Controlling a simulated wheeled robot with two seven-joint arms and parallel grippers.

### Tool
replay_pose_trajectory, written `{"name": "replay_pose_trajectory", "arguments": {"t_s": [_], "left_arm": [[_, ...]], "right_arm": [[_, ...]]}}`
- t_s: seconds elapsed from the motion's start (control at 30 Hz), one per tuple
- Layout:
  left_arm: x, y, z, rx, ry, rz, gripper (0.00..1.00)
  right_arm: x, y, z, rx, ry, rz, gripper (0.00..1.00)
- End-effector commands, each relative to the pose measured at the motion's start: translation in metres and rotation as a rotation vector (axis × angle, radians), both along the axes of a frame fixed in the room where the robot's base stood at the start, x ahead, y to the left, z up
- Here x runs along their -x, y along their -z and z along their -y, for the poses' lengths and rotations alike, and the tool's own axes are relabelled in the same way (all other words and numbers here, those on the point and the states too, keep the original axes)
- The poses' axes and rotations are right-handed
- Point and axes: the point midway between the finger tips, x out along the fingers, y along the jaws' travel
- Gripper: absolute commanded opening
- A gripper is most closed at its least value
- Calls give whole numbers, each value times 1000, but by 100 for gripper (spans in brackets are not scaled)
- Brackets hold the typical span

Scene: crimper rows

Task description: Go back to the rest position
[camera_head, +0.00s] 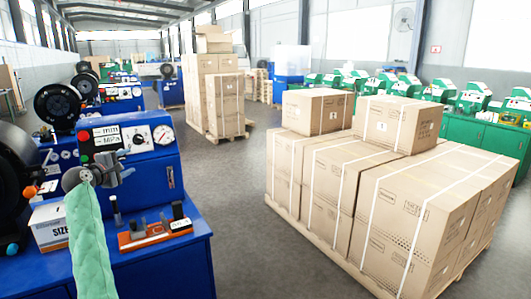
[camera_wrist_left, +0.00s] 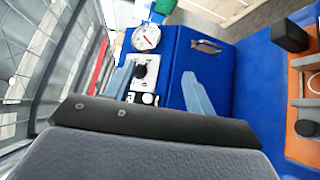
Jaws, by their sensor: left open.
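My left gripper (camera_head: 118,166) is open and empty in front of the blue crimper machine's control panel (camera_head: 128,139), with my green-sleeved arm below it. In the left wrist view its two pale blue fingers (camera_wrist_left: 158,72) stand apart, with the blue machine and a panel with a black knob (camera_wrist_left: 141,72) behind them. A round gauge (camera_wrist_left: 146,38) shows beyond the fingertips. I cannot tell how far the fingers are from the panel. My right gripper is in neither view.
A white box marked SIZE (camera_head: 50,227) and an orange-based tool stand (camera_head: 145,237) are on the blue bench (camera_head: 180,262) near my left arm. Strapped cartons (camera_head: 335,185) stand on a pallet at the right. The grey floor (camera_head: 235,215) between is clear.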

Motion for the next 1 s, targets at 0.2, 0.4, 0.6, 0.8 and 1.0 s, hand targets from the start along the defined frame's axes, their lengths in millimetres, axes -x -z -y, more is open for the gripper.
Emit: {"name": "replay_pose_trajectory", "arguments": {"t_s": [0.2, 0.4, 0.6, 0.8, 1.0], "left_arm": [[14, -9, 16, -459, 19, 10, 55], [27, -14, 42, -796, 55, 7, 55], [49, 26, 79, -1125, 134, -48, 55], [79, 90, 118, -1367, 243, -119, 55], [125, 173, 159, -1534, 379, -202, 55]], "right_arm": [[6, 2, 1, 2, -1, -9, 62], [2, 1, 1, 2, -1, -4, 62], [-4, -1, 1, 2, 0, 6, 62], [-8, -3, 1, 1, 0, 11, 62], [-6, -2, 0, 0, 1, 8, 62]]}}
